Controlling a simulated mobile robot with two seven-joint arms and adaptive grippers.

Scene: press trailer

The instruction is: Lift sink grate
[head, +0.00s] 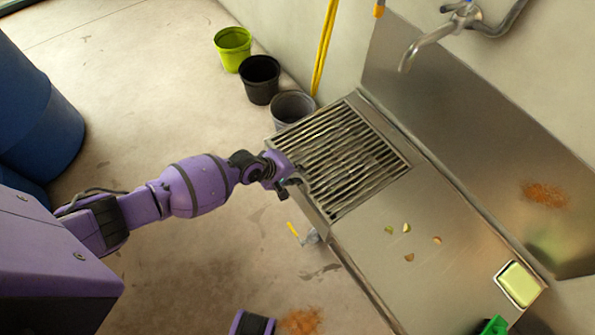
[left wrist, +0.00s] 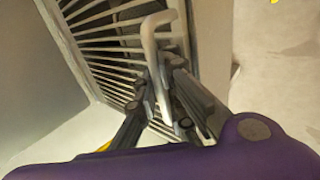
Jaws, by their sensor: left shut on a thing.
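The sink grate (head: 345,152) is a set of parallel metal slats lying over the basin at the far end of the steel sink. Its slats also show in the left wrist view (left wrist: 105,38). My left gripper (head: 289,180) is at the grate's near left edge. In the left wrist view the left gripper (left wrist: 163,95) is shut on a bent light metal handle (left wrist: 160,45) that stands out from the slats. The fingers partly hide the handle's lower end.
The steel counter (head: 385,275) holds several small food scraps and a green sponge (head: 519,284) in a dish. A tap (head: 430,45) reaches over from the wall. Green, black and grey buckets (head: 291,107) stand on the floor beyond the grate. Blue barrels (head: 35,110) stand at left.

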